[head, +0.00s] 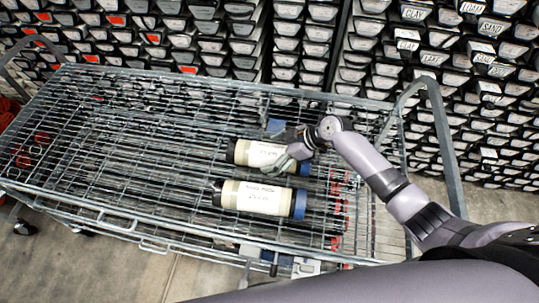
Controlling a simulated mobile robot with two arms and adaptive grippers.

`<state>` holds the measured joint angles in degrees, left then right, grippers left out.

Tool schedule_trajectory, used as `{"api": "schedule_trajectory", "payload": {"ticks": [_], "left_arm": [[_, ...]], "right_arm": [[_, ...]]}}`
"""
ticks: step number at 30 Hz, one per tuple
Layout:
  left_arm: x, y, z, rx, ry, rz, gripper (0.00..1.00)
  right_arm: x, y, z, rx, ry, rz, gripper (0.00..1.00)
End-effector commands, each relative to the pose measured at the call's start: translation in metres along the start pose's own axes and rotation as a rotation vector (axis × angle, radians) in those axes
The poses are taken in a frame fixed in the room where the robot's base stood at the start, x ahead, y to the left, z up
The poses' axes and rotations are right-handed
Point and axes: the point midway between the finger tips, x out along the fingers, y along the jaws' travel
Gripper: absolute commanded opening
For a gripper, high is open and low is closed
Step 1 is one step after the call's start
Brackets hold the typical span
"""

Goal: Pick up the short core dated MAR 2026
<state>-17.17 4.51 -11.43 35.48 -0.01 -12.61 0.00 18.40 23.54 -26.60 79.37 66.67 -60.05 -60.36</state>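Two short cores lie side by side on the wire cart (130,225). Each is a cream cylinder with a black cap at the left end, a blue cap at the right end and a white label. The nearer core (240,196) is fully in view; the farther core (243,152) is partly covered by my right gripper (281,146). The label writing is too small to read a date surely. My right gripper is at the farther core's right half, its fingers seeming to lie over it. Whether they grip it is unclear. My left gripper is not in view.
The cart's left half is bare mesh, with a raised rim around it and a tubular handle (440,125) at the right. Racks of stacked trays (190,50) stand close behind. Concrete floor (80,265) shows in front.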

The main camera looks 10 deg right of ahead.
Motion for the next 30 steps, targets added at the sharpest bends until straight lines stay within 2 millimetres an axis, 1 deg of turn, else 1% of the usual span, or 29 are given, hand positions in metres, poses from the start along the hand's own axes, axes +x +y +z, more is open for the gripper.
{"api": "schedule_trajectory", "payload": {"ticks": [1, 2, 30], "left_arm": [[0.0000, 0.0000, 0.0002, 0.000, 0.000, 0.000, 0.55], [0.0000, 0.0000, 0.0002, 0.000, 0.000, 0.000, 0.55], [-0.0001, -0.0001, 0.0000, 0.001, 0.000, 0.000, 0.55]], "right_arm": [[-0.0001, -0.0001, 0.0001, 0.000, 0.000, 0.000, 0.85], [-0.0001, -0.0001, 0.0001, 0.000, 0.000, 0.000, 0.83], [-0.0005, 0.0001, 0.0001, 0.001, 0.000, 0.000, 0.20]]}}
